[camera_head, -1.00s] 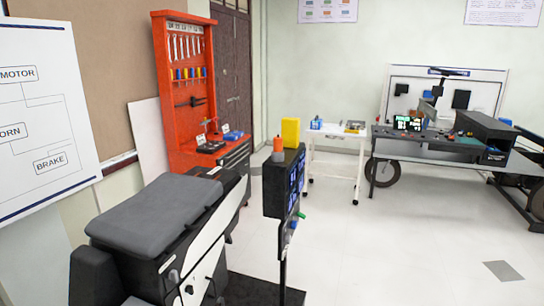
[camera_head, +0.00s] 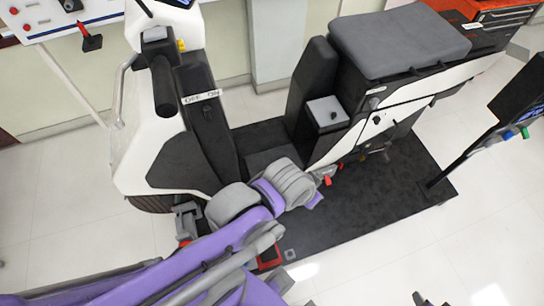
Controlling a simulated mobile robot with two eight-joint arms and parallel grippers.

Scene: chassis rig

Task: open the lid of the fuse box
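A small box with a light grey lid (camera_head: 325,111) stands against the black body below the scooter's seat; it looks like the fuse box, and its lid appears closed. My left arm, purple and grey, comes in from the lower left over the black floor mat. Its far end is below the grey-lidded box and apart from it in the picture.
The scooter's grey seat (camera_head: 400,38) is above the box, and its white and black front (camera_head: 160,120) is to the left. A black panel on a stand (camera_head: 518,105) is at the right. A black mat (camera_head: 395,190) lies under the scooter; white floor is clear at the lower right.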

